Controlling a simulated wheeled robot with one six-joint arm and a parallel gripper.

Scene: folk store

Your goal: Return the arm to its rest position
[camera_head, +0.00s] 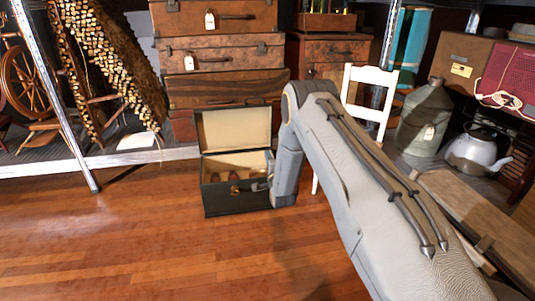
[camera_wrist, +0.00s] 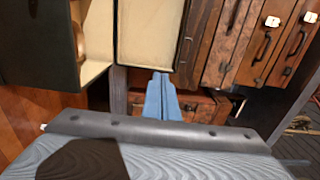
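My arm reaches forward over the floor in the head view and bends down beside an open dark case. My gripper (camera_wrist: 161,82) shows in the wrist view as two blue-grey fingers lying together, with nothing visible between them. In the head view the gripper is mostly hidden by my arm, at the right side of the case. The open dark case (camera_head: 236,204) stands on the floor with its cream-lined lid up and a few brown items inside. It also shows at the left of the wrist view (camera_wrist: 40,45). I cannot tell whether the gripper touches it.
Stacked brown suitcases (camera_head: 225,88) stand behind the case. A white chair (camera_head: 370,76), a grey metal can (camera_head: 425,120) and a kettle (camera_head: 478,150) are on the right. A spinning wheel (camera_head: 22,80) is at far left. The wooden floor (camera_head: 120,240) is clear at left.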

